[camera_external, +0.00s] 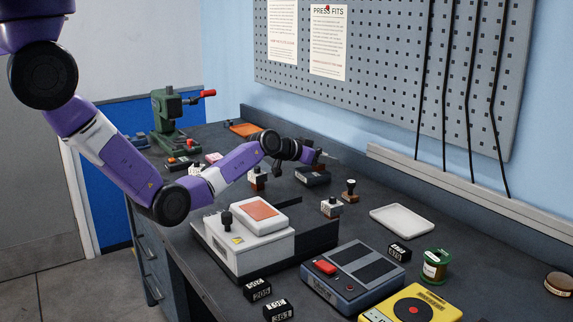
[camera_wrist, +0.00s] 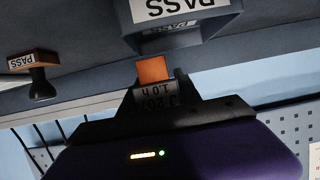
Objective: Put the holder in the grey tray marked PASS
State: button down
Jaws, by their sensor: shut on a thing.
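My gripper (camera_wrist: 153,97) is shut on the holder (camera_wrist: 154,101), a grey block with printed marks and an orange-copper piece sticking out of it. The dark grey tray marked PASS (camera_wrist: 222,27) is at the top of the wrist view, beyond the copper end and apart from it in the picture. In the external view my gripper (camera_external: 316,157) is at the far part of the bench, over or just behind the PASS tray (camera_external: 313,178). The holder is too small there to make out clearly, and I cannot tell its exact height over the tray.
A stamp marked PASS (camera_wrist: 35,65) shows at left in the wrist view. Other small blocks (camera_external: 331,207) and (camera_external: 257,179) stand nearby. A white press box (camera_external: 245,250), a white tray (camera_external: 402,221) and a blue-grey device (camera_external: 350,277) are nearer. The pegboard wall (camera_external: 390,80) rises behind.

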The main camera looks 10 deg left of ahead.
jog(key=shift+f+b, duration=0.3)
jog(key=shift+b, duration=0.05)
jog(key=shift+f, duration=0.25)
jog(key=c, duration=0.8)
grip_release()
jog(key=shift+c, duration=0.2)
jog(key=shift+r+p, duration=0.4)
jog(key=shift+r, duration=0.2)
jog(key=v, duration=1.2)
jog(key=shift+f, duration=0.1)
